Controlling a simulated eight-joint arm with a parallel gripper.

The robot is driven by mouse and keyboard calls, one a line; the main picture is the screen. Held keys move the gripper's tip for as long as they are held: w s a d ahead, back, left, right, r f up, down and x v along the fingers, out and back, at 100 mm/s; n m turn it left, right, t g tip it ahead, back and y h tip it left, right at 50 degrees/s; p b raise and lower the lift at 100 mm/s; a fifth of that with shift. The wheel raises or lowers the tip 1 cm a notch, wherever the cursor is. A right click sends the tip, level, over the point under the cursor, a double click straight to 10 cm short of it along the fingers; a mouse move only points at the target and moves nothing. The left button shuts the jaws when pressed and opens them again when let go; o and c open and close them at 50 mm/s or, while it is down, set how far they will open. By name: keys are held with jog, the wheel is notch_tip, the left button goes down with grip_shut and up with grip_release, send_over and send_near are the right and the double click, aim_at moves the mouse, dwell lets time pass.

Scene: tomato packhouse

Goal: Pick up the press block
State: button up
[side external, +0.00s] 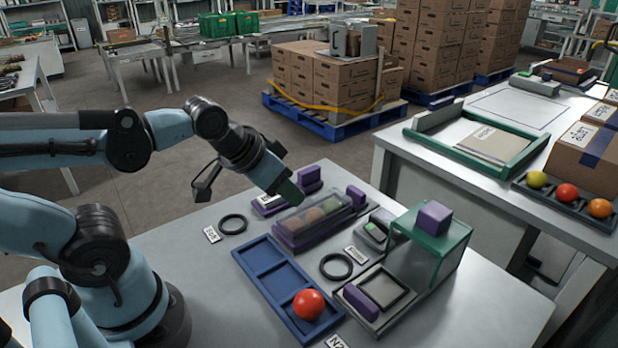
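Several purple blocks are in view, and I cannot tell for sure which is the press block. One purple block (434,217) sits on top of a green, clear-sided stand (418,247). Another purple block (360,301) lies at the left edge of a grey framed plate (382,288) in front of that stand. Two more purple blocks (309,176) (356,195) are by the purple tray (298,240), which has a clear cover over round fruit. My gripper (288,193) is above the tray's left end, apart from the stand; its fingers are too unclear to read.
A blue tray (262,258) holds a red tomato (308,304) in its front compartment. Two black rings (233,224) (336,266) lie on the grey table (440,318). A second table at right carries a green frame (455,146), cartons (583,147) and a fruit tray (567,203).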

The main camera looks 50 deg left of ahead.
jog(key=o, duration=0.7)
jog(key=w+a+r+g, duration=0.2)
jog(key=w+a+r, duration=0.1)
jog(key=w, duration=0.2)
jog(key=g, duration=0.5)
send_near(309, 169)
jog(key=shift+w, duration=0.2)
jog(key=shift+s+f, duration=0.1)
jog(key=shift+f, duration=5.9)
